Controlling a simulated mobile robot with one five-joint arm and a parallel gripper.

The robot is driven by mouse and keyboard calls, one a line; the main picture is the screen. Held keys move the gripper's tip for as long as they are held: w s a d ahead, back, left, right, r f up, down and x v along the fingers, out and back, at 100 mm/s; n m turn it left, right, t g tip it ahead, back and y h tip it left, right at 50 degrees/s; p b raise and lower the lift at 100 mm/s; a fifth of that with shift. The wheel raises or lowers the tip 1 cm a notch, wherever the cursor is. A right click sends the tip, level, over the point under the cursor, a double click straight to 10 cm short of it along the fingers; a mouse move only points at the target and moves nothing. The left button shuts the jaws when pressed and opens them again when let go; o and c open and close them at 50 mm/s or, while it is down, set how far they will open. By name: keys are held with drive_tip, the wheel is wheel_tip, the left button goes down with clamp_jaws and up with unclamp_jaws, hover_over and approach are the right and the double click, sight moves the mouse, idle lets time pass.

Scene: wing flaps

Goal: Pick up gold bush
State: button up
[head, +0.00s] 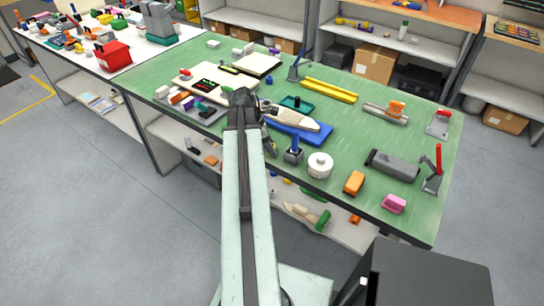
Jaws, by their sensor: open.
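I cannot make out a gold bush for sure; the small parts on the bench are too small to tell apart. My gripper (269,146) is dark and shows small at the end of my arm, over the near edge of the green workbench (350,125). It is open, and I see nothing between its fingers. It is just left of a blue tray (298,132) that holds a pale wing-shaped part (292,117). A grey tray (205,119) with several small coloured parts lies left of my arm, partly hidden behind it.
A dark block with a blue top (294,151), a white round part (320,164) and an orange block (354,183) stand along the near edge. A yellow bar (328,90) lies farther back. A lower shelf (345,232) holds loose parts. Bare green surface shows at the bench's middle right.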

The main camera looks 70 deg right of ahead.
drive_tip(key=shift+x, duration=0.75)
drive_tip(key=shift+r, duration=0.15)
clamp_jaws()
